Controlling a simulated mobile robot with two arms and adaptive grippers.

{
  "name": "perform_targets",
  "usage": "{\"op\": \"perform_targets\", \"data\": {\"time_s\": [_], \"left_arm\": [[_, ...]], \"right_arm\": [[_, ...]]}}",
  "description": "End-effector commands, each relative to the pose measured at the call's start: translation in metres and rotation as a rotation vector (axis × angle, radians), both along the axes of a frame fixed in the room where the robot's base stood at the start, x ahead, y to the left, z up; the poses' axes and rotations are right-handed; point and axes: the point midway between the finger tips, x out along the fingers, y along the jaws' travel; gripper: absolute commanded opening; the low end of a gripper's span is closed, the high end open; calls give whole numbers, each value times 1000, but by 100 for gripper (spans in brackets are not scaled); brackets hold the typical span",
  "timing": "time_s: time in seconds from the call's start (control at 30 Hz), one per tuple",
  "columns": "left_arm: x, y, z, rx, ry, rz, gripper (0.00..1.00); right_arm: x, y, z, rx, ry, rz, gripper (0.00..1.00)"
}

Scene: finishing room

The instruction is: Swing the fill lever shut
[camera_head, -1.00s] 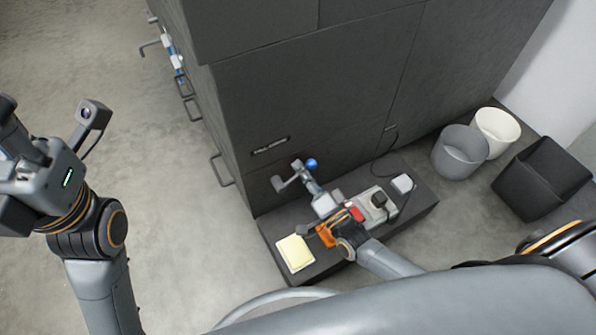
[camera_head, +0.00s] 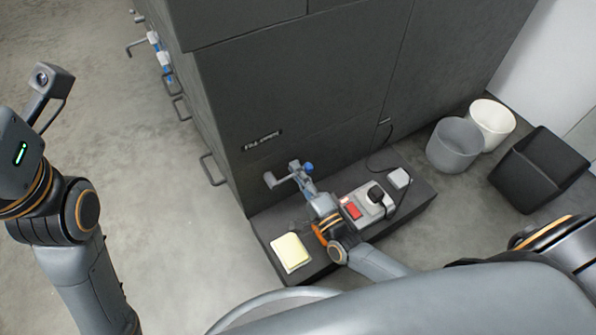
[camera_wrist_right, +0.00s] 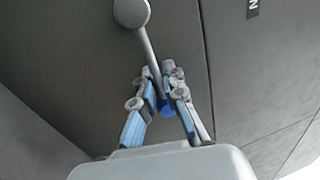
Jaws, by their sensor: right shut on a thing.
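The fill lever (camera_wrist_right: 147,52) is a grey rod with a round grey hub and a blue knob (camera_wrist_right: 167,107) at its end. It sits low on the front of the dark cabinet. In the head view the blue knob (camera_head: 308,168) shows at the tip of my right gripper (camera_head: 302,178). In the right wrist view my right gripper (camera_wrist_right: 163,90) is shut on the lever at its knob end, with a finger on each side. The fingers partly hide the knob. My left arm is at the left edge of the head view; its fingers are out of frame.
A low dark plinth (camera_head: 330,262) under my right arm carries a yellow pad (camera_head: 290,252), a grey device with a red part (camera_head: 352,209) and a small white box (camera_head: 398,178). Bins (camera_head: 455,145) stand at the right. Cabinet handles (camera_head: 210,168) project at the left; the floor there is clear.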

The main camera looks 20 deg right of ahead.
Motion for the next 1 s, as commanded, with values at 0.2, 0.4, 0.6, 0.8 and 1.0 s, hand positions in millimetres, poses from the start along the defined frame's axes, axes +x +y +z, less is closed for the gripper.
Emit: {"op": "perform_targets", "data": {"time_s": [0.2, 0.4, 0.6, 0.8, 1.0], "left_arm": [[0, 0, 0, 0, 1, 0, 40], [0, 0, 0, 0, 1, -1, 40], [0, 1, 0, -3, 2, 0, 40], [0, 1, 0, -3, 2, 0, 40], [0, 1, 0, -2, 2, 0, 40]], "right_arm": [[-2, 0, -3, 4, 8, 0, 0], [-2, 0, -3, 4, 8, 0, 20], [-1, 0, -2, 2, 4, 1, 20], [-17, -3, -6, 0, 8, 0, 20], [-50, -10, -13, 3, 9, 0, 20]]}}
